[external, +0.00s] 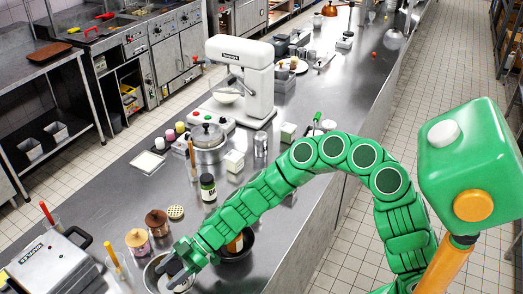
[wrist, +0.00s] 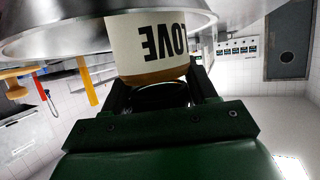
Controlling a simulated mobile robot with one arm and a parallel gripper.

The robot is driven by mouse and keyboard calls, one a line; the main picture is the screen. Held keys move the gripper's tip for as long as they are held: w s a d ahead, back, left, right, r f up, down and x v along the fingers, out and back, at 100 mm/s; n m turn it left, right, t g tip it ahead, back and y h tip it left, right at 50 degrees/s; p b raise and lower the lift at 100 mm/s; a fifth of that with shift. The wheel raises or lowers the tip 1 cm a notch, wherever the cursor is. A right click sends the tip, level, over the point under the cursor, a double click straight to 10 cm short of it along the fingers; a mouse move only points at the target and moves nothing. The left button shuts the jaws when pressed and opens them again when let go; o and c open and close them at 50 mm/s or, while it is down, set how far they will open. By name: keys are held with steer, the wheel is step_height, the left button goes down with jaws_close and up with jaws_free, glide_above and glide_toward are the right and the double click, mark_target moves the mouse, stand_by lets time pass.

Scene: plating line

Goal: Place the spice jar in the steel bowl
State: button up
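The spice jar (wrist: 150,45) has a white label with upside-down letters reading "LOVE" and a tan band at its gripper end. It stands out in the wrist view, between the dark fingers of my gripper (wrist: 160,85), which appear shut on that end. The steel bowl (wrist: 50,25) crosses the top left, and its near rim cuts across the jar, so the jar appears at least partly inside. In the external view my gripper (external: 176,270) is at the steel bowl (external: 152,280), near the bottom edge, and the jar is hidden or too small to make out.
A pinkish jar with a tan lid (external: 137,241) and a brown pot (external: 157,222) stand just behind the bowl. A dark bowl (external: 245,250) lies to the right under my arm. A green-lidded jar (external: 208,187) and a white mixer (external: 243,80) stand farther back.

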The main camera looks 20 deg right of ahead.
steer(key=o, duration=0.4)
steer(key=shift+r, duration=0.1)
steer(key=shift+r, duration=0.15)
steer(key=v, duration=1.2)
steer(key=shift+r, duration=0.15)
